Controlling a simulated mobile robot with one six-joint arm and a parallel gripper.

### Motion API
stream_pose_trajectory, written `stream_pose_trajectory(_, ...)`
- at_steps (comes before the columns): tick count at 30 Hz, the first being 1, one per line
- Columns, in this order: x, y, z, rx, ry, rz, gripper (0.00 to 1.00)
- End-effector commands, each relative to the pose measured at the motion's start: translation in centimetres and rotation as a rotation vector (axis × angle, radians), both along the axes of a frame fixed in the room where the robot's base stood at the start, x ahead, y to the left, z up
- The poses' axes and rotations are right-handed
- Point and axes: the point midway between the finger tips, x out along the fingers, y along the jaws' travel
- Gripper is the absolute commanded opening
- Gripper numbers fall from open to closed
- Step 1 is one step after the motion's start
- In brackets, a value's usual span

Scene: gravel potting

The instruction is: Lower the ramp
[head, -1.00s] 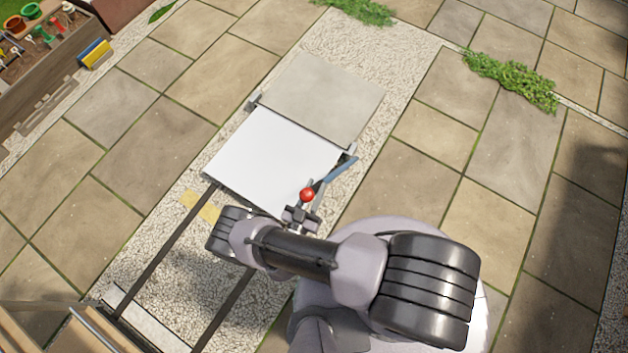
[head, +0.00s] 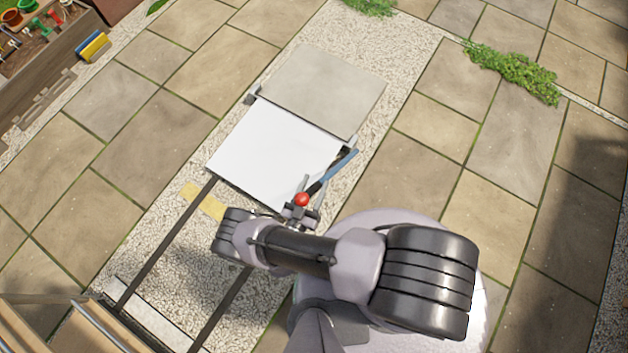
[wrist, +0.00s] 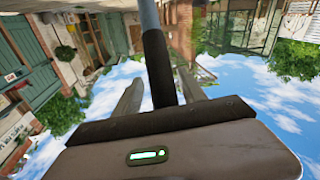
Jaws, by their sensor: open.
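The ramp shows in the head view as a white panel (head: 272,150), with a grey slab (head: 322,90) directly beyond it. A lever with a blue bar (head: 338,170), a dark grip and a red ball knob (head: 302,199) runs along the panel's right side. My gripper (head: 312,190) is at the knob end of the lever, fingers apart. In the wrist view, the lever's dark grip (wrist: 160,75) passes between the two fingers of my gripper (wrist: 158,92). Gaps show beside the grip; contact lower down is hidden.
Two dark rails (head: 165,245) run from the panel to the lower left over gravel. Yellow marks (head: 203,200) lie beside the left rail. A wooden planter (head: 40,75) with pots and tools stands at upper left.

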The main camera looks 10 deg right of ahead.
Motion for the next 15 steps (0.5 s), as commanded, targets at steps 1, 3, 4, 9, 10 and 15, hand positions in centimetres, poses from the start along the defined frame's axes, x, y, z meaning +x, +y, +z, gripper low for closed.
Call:
stream_pose_trajectory(1,0.0,0.0,0.1,0.000,0.000,0.000,0.49)
stream_pose_trajectory(3,0.0,0.0,0.6,0.000,0.000,0.000,0.49)
stream_pose_trajectory(4,0.0,0.0,1.0,0.000,0.000,0.000,0.49)
stream_pose_trajectory(9,-0.2,0.0,4.5,0.000,-0.001,0.001,0.49)
stream_pose_trajectory(10,-1.0,-0.2,4.2,-0.002,0.001,0.005,0.49)
stream_pose_trajectory(15,-4.8,-1.4,4.2,-0.003,-0.001,0.004,0.68)
